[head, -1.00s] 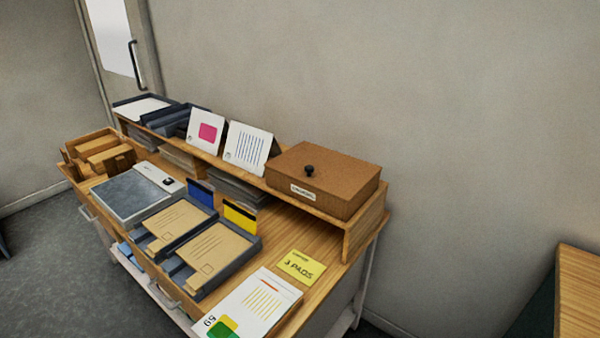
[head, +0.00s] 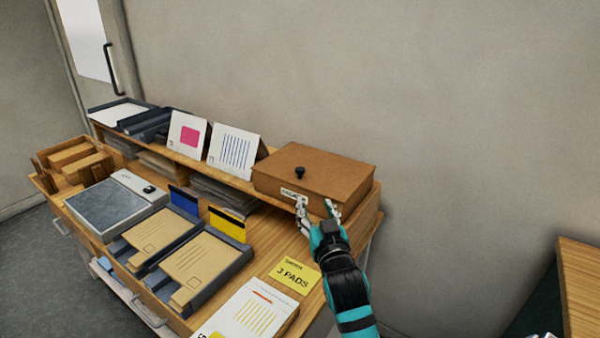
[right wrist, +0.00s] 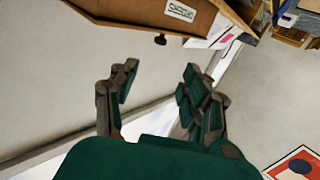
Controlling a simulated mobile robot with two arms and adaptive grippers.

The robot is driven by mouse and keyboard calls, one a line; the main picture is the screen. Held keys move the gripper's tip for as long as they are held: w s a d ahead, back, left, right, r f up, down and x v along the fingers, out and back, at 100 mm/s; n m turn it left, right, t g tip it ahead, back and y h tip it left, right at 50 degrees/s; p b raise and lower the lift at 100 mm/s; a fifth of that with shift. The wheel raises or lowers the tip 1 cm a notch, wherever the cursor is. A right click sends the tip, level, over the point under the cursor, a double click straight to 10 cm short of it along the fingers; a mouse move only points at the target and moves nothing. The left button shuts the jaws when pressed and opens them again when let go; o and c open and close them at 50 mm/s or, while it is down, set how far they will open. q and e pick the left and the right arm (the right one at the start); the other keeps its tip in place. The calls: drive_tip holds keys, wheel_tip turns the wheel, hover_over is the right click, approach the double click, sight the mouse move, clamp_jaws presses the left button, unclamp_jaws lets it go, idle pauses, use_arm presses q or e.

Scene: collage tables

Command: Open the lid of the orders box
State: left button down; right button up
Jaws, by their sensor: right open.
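The orders box (head: 335,178) is a brown box with a shut lid, a black knob (head: 299,172) on top and a white label (head: 293,194) on its front. It stands on the right end of the raised shelf. My right gripper (head: 317,208) is open and empty just in front of the box, its fingertips near the label and front face, below the knob. In the right wrist view the box (right wrist: 120,12) and its knob (right wrist: 160,39) show beyond the open fingers (right wrist: 157,80). Contact with the box cannot be told. My left gripper is not in view.
Two cards (head: 233,148) stand left of the box on the shelf (head: 180,152). On the desk below lie a yellow note (head: 293,275), a white pad (head: 255,315) and trays with envelopes (head: 195,262). A bare wall (head: 400,80) is behind.

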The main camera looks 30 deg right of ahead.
sight(301, 172)
drive_tip(key=p+x, duration=0.2)
drive_tip(key=x, duration=1.4)
drive_tip(key=shift+w+d, duration=0.15)
drive_tip(key=shift+w, duration=0.25)
clamp_jaws()
